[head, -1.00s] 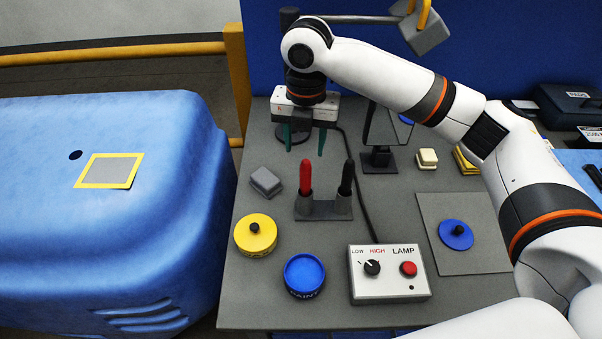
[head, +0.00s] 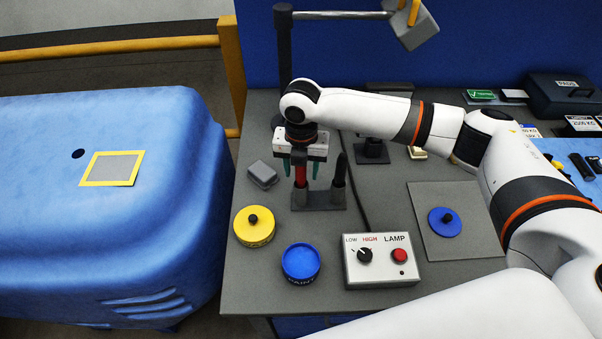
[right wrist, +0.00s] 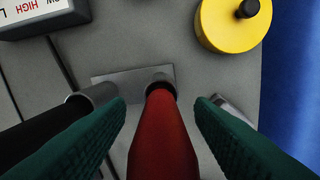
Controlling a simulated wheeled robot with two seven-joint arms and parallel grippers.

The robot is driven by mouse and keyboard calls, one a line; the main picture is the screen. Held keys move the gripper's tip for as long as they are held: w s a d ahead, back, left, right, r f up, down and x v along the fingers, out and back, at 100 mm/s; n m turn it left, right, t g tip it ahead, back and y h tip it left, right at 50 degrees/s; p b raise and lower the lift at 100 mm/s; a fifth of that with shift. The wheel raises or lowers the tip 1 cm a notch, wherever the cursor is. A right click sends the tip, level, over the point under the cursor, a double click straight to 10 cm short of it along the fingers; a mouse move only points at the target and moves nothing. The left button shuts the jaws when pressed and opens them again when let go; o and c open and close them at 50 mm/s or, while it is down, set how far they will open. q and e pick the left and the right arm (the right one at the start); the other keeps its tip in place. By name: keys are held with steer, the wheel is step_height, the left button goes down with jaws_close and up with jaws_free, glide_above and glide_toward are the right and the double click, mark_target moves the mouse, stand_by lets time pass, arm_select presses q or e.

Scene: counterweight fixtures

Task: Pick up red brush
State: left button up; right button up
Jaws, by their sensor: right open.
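The red brush (head: 301,176) stands upright in the grey holder (head: 319,200), beside a black brush (head: 340,168). My right gripper (head: 301,170) is over the red brush, pointing down, with its green fingers on either side of the handle. In the right wrist view the red brush (right wrist: 162,140) lies between the two open fingers (right wrist: 160,130), with a gap visible on each side. The black brush (right wrist: 45,140) is outside the finger on the left there. The brush's lower end is hidden in the holder. My left gripper is not in view.
A yellow tin (head: 254,228), a blue paint tin (head: 300,262) and a lamp control box (head: 381,262) stand in front of the holder. A grey block (head: 262,174) is at its left. A lamp arm (head: 340,15) extends behind.

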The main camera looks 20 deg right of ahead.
steer(key=shift+f, duration=0.25)
jaws_close()
steer(key=shift+w+r, duration=0.1)
steer(key=shift+r, duration=0.05)
